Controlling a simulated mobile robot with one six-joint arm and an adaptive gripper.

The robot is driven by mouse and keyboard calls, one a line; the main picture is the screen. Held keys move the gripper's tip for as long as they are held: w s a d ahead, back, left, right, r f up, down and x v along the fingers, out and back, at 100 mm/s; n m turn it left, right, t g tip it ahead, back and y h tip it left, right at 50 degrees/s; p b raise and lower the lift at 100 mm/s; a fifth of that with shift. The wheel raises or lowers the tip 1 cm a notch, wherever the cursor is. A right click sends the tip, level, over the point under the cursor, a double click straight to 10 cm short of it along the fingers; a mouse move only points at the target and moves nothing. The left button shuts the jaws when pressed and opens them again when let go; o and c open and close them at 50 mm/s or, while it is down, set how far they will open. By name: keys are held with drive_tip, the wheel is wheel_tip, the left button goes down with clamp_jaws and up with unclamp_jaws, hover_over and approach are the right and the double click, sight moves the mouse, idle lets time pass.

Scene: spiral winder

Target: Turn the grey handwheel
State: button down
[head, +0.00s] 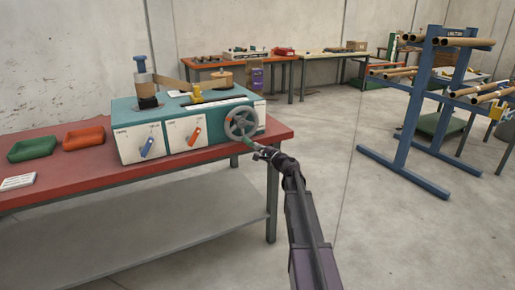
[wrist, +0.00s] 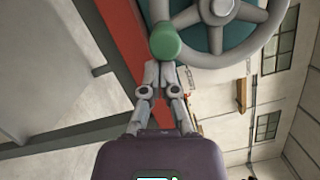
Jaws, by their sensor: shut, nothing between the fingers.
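The grey handwheel (head: 241,123) is on the front right of the teal and white winder (head: 180,132). It fills the top of the wrist view (wrist: 218,12), where its upper part is cut off. A green knob (wrist: 165,41) sits on its rim. My gripper (head: 252,146) is at the lower right of the wheel. In the wrist view its fingers (wrist: 160,66) are shut together with their tips at the underside of the green knob. Nothing is between them. I cannot tell if the tips touch the knob.
The winder stands on a red table (head: 60,180) with a grey lower shelf (head: 150,245). A blue lever (head: 147,147) and an orange lever (head: 194,134) are on its front. A green tray (head: 32,149) and an orange tray (head: 83,138) lie left. A blue tube rack (head: 410,130) stands right.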

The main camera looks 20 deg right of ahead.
drive_tip(key=shift+a+f+m, duration=0.15)
drive_tip(key=shift+a+m, duration=0.15)
drive_tip(key=shift+m, duration=0.2)
drive_tip(key=a+m, duration=0.1)
drive_tip(key=a+m+t+b, duration=0.1)
drive_tip(key=m, duration=0.1)
drive_tip(key=a+m+b, duration=0.1)
drive_tip(key=a, duration=0.1)
drive_tip(key=shift+s+a+m+h, duration=0.1)
drive_tip(key=shift+s+m+h, duration=0.2)
drive_tip(key=shift+f, duration=0.15)
idle(0.6)
drive_tip(key=s+d+f+b, duration=0.4)
drive_tip(key=s+d, duration=0.1)
drive_tip(key=s, duration=0.4)
drive_tip(key=shift+d+f+b, duration=0.15)
drive_tip(key=shift+d+b, duration=0.15)
drive_tip(key=shift+d, duration=0.05)
